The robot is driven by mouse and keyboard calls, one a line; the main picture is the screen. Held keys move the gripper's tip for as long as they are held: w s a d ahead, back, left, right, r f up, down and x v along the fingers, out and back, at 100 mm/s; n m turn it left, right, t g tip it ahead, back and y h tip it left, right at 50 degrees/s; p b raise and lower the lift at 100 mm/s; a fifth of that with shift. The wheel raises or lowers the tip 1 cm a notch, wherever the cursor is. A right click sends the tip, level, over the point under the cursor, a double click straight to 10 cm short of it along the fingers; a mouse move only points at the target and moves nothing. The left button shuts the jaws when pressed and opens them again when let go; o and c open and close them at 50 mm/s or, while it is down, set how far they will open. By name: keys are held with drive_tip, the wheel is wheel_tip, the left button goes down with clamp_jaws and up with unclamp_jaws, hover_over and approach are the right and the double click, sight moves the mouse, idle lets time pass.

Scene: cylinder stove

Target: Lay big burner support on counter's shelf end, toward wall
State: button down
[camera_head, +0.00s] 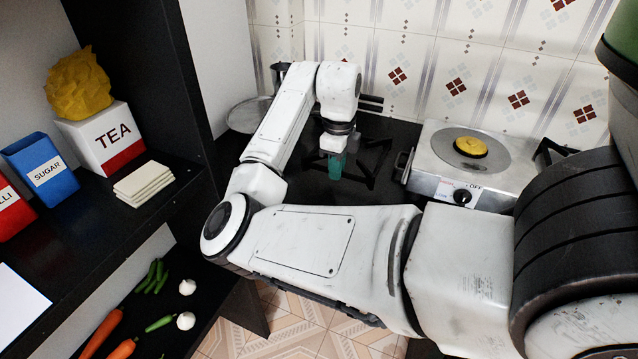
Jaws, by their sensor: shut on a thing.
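The big burner support (371,180), a black frame with several arms, is at the shelf end of the dark counter (305,190), left of the stove. My gripper (336,175), with teal fingers, points down at the support's left part and is shut on it. Black on black, I cannot tell whether the support touches the counter or is held just above it. The tiled wall (400,70) is behind it.
A steel stove (430,184) with a yellow burner cap (470,147) stands at right. Another black frame (552,150) is partly hidden at its right. A round glassy lid (246,114) lies at back left. Shelves (110,240) with canisters and vegetables stand at left.

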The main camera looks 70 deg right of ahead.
drive_tip(key=w+d+f, duration=0.1)
drive_tip(key=f, duration=0.1)
drive_tip(key=w+d+f, duration=0.1)
drive_tip(key=w+f, duration=0.1)
drive_tip(key=w+d+f, duration=0.1)
drive_tip(key=f, duration=0.1)
drive_tip(key=shift+w+d+f, duration=0.1)
drive_tip(key=shift+w+d, duration=0.25)
drive_tip(key=shift+w, duration=0.05)
drive_tip(key=shift+w+f, duration=0.1)
drive_tip(key=shift+f, duration=1.55)
drive_tip(key=c, duration=1.2)
unclamp_jaws()
drive_tip(key=shift+f, duration=0.1)
drive_tip(key=shift+o, duration=0.2)
wheel_tip(320, 180, up, 12)
drive_tip(key=shift+r, duration=0.1)
